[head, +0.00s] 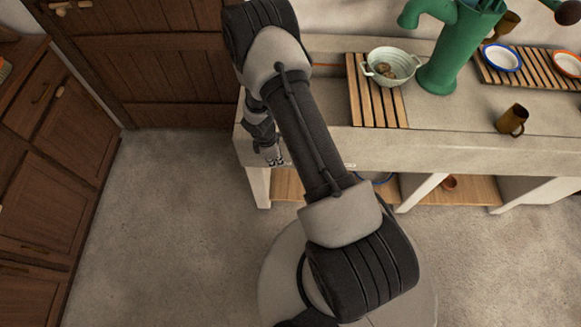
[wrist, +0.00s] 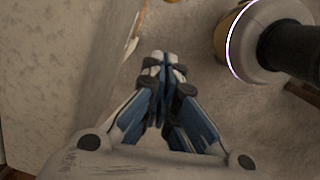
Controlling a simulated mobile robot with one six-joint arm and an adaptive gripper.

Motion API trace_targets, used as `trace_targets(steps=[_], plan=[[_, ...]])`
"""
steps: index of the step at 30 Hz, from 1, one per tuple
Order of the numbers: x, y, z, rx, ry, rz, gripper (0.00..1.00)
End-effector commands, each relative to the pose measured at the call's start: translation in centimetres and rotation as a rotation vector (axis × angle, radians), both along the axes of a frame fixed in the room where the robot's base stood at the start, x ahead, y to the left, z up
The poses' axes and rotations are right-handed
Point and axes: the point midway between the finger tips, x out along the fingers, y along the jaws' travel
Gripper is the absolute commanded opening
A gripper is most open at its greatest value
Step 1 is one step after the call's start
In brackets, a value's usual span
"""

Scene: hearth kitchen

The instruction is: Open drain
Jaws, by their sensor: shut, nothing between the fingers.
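My gripper (head: 276,161) is at the left front corner of the pale stone sink counter (head: 440,150), just in front of its front face in the head view. In the wrist view my gripper (wrist: 161,60) has its fingers together and empty. No drain can be clearly made out in either view. My arm covers part of the counter's left side and front. A green hand pump (head: 450,45) stands at the back of the counter.
A pale colander (head: 391,62) stands on a slatted wooden rack (head: 357,95). A brown mug (head: 511,119) is at the counter's right. Wooden shelves (head: 460,190) lie below. Wooden cabinets (head: 50,150) line the left. The floor (head: 170,220) between is clear.

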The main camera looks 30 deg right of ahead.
Motion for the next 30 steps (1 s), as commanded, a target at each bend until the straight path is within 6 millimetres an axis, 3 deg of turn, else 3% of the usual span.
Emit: trace_targets(steps=[11,14,26,30], plan=[[-0.1,-0.1,-0.8,-0.001,0.001,0.000,0.00],[-0.1,-0.3,-2.1,-0.001,0.001,-0.001,0.00],[-0.5,-1.4,-10.5,0.000,0.002,0.000,0.00],[-1.3,-3.4,-10.5,0.000,0.000,-0.005,0.00]])
